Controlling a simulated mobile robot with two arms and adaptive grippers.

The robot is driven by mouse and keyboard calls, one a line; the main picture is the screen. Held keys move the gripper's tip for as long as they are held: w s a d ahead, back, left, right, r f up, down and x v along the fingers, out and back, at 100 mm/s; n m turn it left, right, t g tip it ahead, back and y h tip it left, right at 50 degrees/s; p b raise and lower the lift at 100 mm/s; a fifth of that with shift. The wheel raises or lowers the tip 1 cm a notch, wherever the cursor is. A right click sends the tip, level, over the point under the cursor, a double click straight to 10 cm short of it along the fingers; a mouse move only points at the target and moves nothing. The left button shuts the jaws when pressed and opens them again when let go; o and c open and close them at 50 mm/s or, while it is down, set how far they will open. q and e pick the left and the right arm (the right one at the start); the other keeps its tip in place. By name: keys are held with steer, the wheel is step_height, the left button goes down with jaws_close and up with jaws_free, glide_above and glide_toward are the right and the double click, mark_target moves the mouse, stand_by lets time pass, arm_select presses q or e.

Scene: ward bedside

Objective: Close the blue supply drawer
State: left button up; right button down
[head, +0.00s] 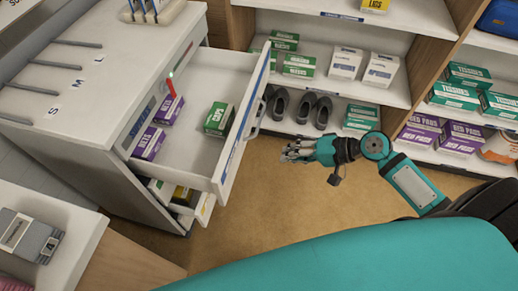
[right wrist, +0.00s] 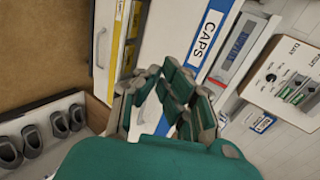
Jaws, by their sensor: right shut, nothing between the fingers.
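The blue supply drawer (head: 238,137) is pulled well out of the white cabinet in the head view. Its front has a blue label strip and a handle. A green CAPS box (head: 218,119) and purple boxes (head: 150,143) lie inside. In the right wrist view the drawer front (right wrist: 165,45) fills the middle, with its blue CAPS label (right wrist: 209,38). My right gripper (head: 288,152) is shut and empty, to the right of the drawer front in the head view, seemingly apart from it. Its fingers (right wrist: 170,95) overlap the front in the wrist view. My left gripper is out of view.
A lower drawer (head: 203,207) with a yellow label is also partly open. Shelves with boxes and dark shoes (head: 301,106) stand behind. A counter (head: 60,215) is at lower left. Brown floor (head: 275,195) is clear between cabinet and shelves.

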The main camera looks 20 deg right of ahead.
mark_target(237, 154)
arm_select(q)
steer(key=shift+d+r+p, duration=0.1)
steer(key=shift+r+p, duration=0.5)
arm_select(e)
steer(key=shift+w+a+r+x, duration=0.1)
steer(key=shift+r+x, duration=0.15)
steer(key=shift+x, duration=1.9)
steer(key=shift+w+a+r+x, duration=0.1)
steer(key=shift+r+x, duration=0.15)
steer(key=shift+x, duration=1.9)
steer(key=shift+w+a+r+x, duration=0.1)
steer(key=shift+r+x, duration=0.15)
steer(key=shift+x, duration=1.9)
